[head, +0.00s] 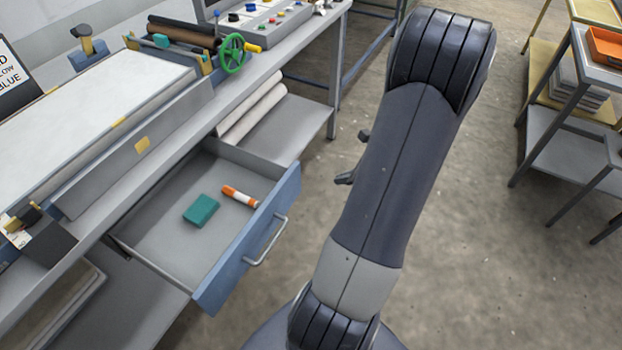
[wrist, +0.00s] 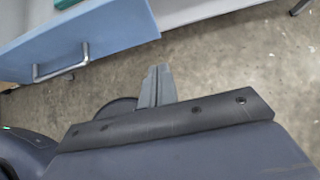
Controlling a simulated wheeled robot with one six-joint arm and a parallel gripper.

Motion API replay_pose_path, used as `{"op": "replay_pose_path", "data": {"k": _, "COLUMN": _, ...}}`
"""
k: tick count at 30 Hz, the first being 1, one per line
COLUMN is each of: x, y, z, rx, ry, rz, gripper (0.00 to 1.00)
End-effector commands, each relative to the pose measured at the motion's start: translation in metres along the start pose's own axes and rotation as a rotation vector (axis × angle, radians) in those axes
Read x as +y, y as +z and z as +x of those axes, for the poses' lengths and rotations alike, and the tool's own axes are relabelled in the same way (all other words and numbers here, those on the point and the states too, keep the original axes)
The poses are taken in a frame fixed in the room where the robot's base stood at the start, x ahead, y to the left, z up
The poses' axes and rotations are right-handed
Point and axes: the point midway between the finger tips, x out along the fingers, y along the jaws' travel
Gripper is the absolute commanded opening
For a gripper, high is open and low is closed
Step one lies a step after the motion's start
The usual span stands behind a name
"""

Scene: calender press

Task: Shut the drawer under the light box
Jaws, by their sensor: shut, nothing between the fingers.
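The drawer (head: 243,245) stands pulled out under the bench that carries the light box (head: 105,92). Its blue front has a silver bar handle (head: 268,242). Inside lie a teal block (head: 201,209) and an orange-and-white marker (head: 239,196). In the wrist view the blue drawer front (wrist: 115,30) and its handle (wrist: 60,66) are at the upper left. My gripper (wrist: 157,72) is shut and empty, apart from the drawer, over the floor to the right of the handle. In the head view my arm hides most of the gripper.
Rolled sheets (head: 252,110) lie on the shelf beside the drawer. A small press with a green handwheel (head: 234,55) stands on the bench. A trolley (head: 575,130) stands at the right. The concrete floor between is clear.

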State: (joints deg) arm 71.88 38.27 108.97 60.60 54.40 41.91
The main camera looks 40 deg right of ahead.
Motion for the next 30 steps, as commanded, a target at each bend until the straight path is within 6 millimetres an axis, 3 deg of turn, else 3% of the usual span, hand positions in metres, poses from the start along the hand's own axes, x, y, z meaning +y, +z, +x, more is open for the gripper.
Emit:
{"op": "replay_pose_path", "data": {"k": 12, "x": 0.002, "y": 0.003, "z": 0.088, "rx": 0.003, "ry": 0.006, "rz": -0.006, "gripper": 0.00}}
{"op": "replay_pose_path", "data": {"k": 19, "x": 0.001, "y": 0.023, "z": 0.105, "rx": 0.003, "ry": 0.003, "rz": -0.007, "gripper": 0.00}}
{"op": "replay_pose_path", "data": {"k": 30, "x": 0.001, "y": 0.028, "z": 0.111, "rx": 0.003, "ry": 0.001, "rz": -0.005, "gripper": 0.00}}
